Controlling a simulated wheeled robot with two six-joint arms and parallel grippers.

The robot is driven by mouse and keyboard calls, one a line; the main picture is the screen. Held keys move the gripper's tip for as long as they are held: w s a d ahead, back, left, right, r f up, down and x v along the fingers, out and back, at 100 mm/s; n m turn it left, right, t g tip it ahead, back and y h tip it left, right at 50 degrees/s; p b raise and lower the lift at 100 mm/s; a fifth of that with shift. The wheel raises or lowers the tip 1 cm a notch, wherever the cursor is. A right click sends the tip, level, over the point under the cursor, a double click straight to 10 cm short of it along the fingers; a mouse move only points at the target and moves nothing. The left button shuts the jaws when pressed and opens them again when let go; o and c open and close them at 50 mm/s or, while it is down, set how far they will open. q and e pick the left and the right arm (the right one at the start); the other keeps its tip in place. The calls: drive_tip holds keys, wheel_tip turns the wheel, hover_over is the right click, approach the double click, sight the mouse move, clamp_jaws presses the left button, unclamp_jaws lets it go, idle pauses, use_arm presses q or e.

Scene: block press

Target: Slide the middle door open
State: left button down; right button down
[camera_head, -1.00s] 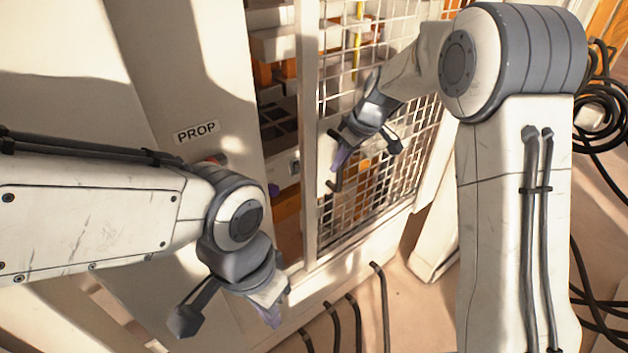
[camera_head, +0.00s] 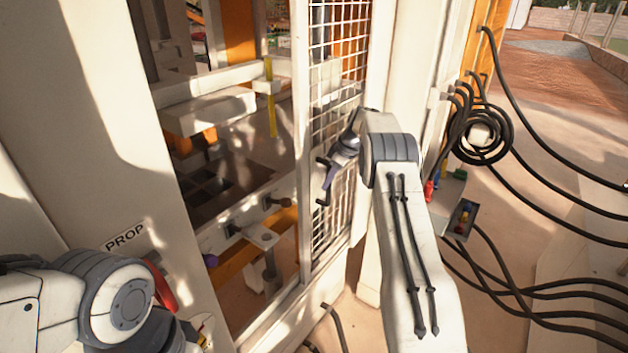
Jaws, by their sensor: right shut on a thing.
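The middle door is a white framed sliding panel with a wire mesh (camera_head: 335,75). It stands toward the right of its bay, with a wide opening to its left. Its dark door handle (camera_head: 322,188) is on the left part of the panel. My right gripper (camera_head: 326,176) is shut on this handle, seen from behind and partly hidden by its own wrist. My left arm is at the lower left, in front of the PROP panel. Its jaws are cut off by the bottom edge.
Through the opening I see the press interior, with a white beam (camera_head: 210,110), a yellow upright (camera_head: 270,95) and an orange bar (camera_head: 250,245). A white post (camera_head: 408,60) stands right of the door. Black cables (camera_head: 480,135) hang and trail at right.

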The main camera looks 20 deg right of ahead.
drive_tip(key=shift+w+d, duration=0.25)
drive_tip(key=shift+d, duration=0.25)
drive_tip(key=c, duration=0.8)
unclamp_jaws()
drive_tip(key=shift+o, duration=0.2)
drive_tip(key=b+v, duration=0.2)
drive_tip(key=v, duration=0.8)
drive_tip(key=shift+r, duration=0.25)
